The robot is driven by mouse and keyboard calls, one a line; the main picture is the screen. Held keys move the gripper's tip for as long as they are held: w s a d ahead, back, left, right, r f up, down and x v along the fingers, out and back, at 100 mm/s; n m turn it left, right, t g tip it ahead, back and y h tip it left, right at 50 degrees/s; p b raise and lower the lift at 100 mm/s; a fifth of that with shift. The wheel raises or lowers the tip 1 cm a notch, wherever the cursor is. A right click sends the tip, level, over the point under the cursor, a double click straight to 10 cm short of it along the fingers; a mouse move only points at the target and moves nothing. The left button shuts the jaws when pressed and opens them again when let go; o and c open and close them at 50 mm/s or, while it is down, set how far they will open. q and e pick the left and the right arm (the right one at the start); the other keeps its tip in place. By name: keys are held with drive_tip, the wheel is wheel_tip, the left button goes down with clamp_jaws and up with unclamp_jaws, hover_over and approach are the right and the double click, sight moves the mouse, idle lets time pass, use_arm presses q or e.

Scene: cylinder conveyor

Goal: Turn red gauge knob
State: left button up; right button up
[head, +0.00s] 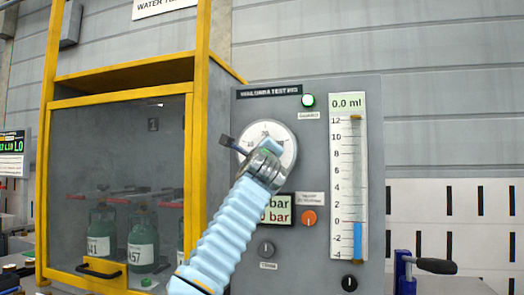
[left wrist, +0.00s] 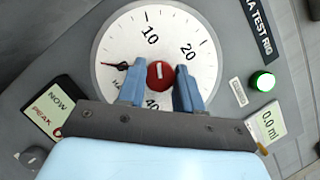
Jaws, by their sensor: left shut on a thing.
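The round white gauge (head: 284,132) is on the grey test panel, and my left gripper (head: 268,148) covers part of its face. In the left wrist view the red gauge knob (left wrist: 160,72) sits at the middle of the dial (left wrist: 120,42), with a white mark on it. The left gripper's two blue fingers (left wrist: 160,88) are on either side of the knob, shut on it. A dark red needle (left wrist: 115,66) points left on the dial. In the head view the knob is hidden behind the gripper. My right gripper is in neither view.
The panel holds a green lamp (head: 308,100), an orange knob (head: 309,218), a partly covered readout (head: 276,206) and a tall level scale (head: 347,180). A yellow-framed cabinet (head: 60,98) with green cylinders (head: 142,243) stands on the left. A clamp (head: 434,266) is at lower right.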

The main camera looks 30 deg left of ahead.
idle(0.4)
use_arm(q)
drive_tip(key=o, duration=1)
drive_tip(key=shift+o, duration=0.2)
drive_tip(key=b+v, duration=0.9)
drive_tip(key=v, duration=0.4)
drive_tip(key=shift+s+d, duration=0.25)
drive_tip(key=shift+s, duration=0.05)
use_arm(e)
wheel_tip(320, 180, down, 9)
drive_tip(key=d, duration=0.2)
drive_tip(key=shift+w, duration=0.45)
use_arm(q)
drive_tip(key=shift+f, duration=0.15)
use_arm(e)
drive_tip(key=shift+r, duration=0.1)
